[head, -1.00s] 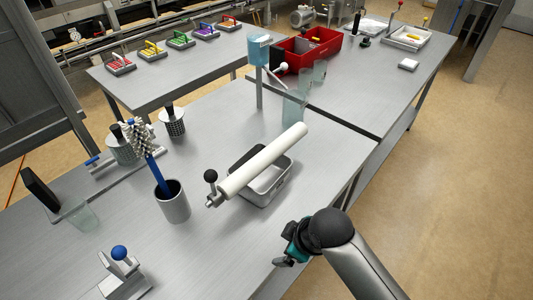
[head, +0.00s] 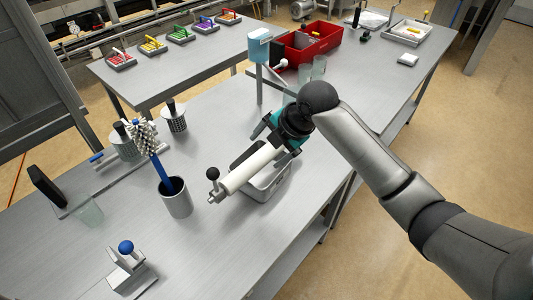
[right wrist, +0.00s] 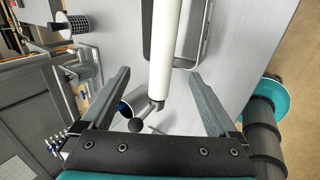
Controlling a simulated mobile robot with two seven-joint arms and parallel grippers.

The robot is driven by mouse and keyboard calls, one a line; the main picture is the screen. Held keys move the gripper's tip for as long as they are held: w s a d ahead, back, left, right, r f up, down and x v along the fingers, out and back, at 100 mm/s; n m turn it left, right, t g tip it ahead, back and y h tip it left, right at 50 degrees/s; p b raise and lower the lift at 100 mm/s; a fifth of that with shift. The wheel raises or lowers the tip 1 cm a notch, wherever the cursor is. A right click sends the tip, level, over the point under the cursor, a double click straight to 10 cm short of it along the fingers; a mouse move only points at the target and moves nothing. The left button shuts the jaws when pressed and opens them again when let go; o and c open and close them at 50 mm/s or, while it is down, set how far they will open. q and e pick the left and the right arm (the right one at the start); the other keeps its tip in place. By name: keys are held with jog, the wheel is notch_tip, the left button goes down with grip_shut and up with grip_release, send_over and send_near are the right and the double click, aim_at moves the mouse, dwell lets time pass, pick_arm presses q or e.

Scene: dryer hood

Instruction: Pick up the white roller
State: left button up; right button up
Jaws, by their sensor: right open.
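The white roller (head: 252,169) lies across a metal tray (head: 270,190) on the near table, with a black-knobbed end piece at its lower left. My right gripper (head: 277,138) is over the roller's upper right part, which it hides in the head view. In the right wrist view the roller (right wrist: 164,50) runs between the two spread fingers of the right gripper (right wrist: 160,85). The fingers stand apart from the roller on both sides. My left gripper is not in view.
A grey cup with a brush (head: 176,198) stands left of the roller. A blue-knobbed metal stand (head: 127,268) is at the front left. A light-blue box on a post (head: 259,50) and glass containers (head: 318,68) stand behind. The front middle of the table is clear.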

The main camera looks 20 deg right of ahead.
aim_at(256, 162)
jog(key=x, duration=0.6)
jog(key=shift+f, duration=0.1)
jog(key=shift+d+b+x, duration=0.15)
jog(key=shift+x, duration=1.15)
jog(key=shift+d+b+x, duration=0.15)
jog(key=shift+d+x, duration=0.05)
jog(key=shift+x, duration=1.05)
jog(key=shift+f, duration=0.15)
grip_shut()
